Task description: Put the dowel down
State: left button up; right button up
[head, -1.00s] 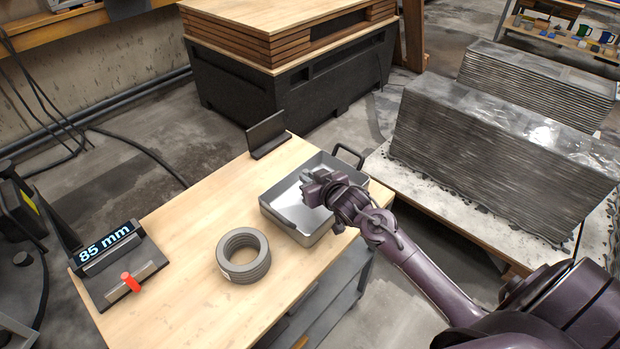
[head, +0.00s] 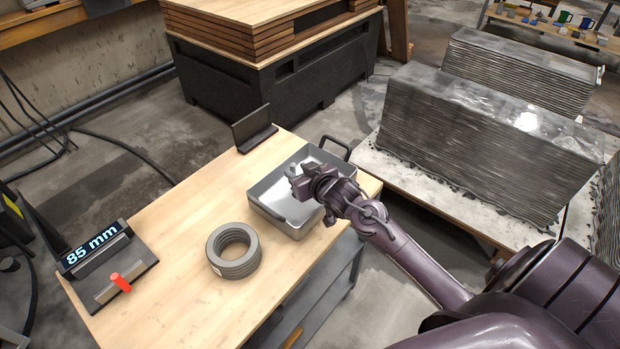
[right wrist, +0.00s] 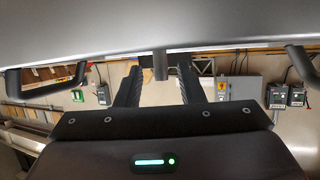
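A grey metal tray (head: 268,212) with dark handles sits at the right far part of the wooden table. My right gripper (head: 299,184) is over the tray. The dowel (right wrist: 160,65), a short grey cylinder, shows between the right fingers in the right wrist view. A gap shows on each side of it, so the right gripper (right wrist: 159,72) looks open around it. The tray's grey surface (right wrist: 160,22) fills the top of that view. In the head view only a small grey piece of the dowel shows beside the gripper; its lower end is hidden. My left gripper is out of view.
A stack of grey rings (head: 234,252) stands on the table (head: 185,235) left of the tray. A display reading 85 mm (head: 92,245) with a red knob is at the left. A dark upright plate (head: 253,130) stands behind. Bare wood lies between.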

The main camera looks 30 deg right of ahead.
jog(key=v, duration=1.1)
jog(key=shift+s, duration=0.15)
